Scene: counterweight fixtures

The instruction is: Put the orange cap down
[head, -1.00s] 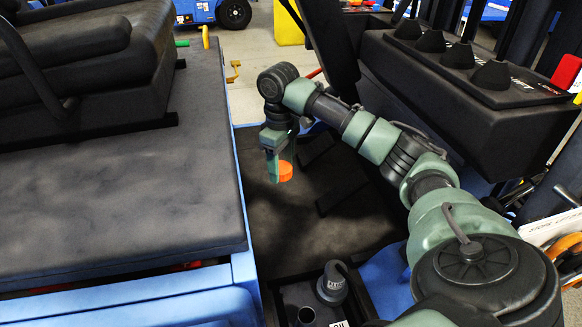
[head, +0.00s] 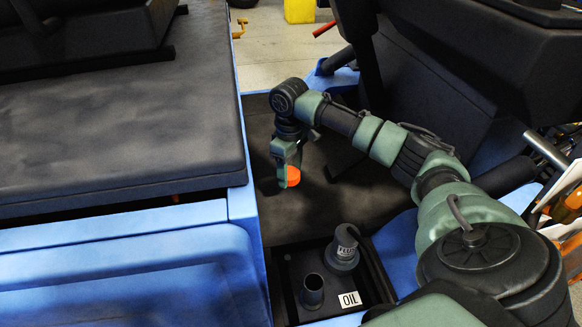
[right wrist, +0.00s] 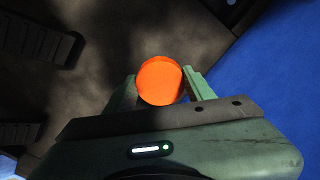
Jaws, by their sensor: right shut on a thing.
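The orange cap (head: 292,177) is round and held at the tip of my right gripper (head: 287,174), above the dark floor of the recess. In the right wrist view the orange cap (right wrist: 159,80) sits between the two green fingers of my right gripper (right wrist: 160,86), which are shut on it. The dark surface shows beneath and around it, with a gap that I cannot measure. My left gripper is not in view.
An open dark filler neck (head: 312,290) and a capped one (head: 342,248) stand in a tray by the OIL label (head: 349,299). A padded dark deck (head: 110,130) with a blue edge lies left. The dark recess floor (head: 262,215) is bare near the cap.

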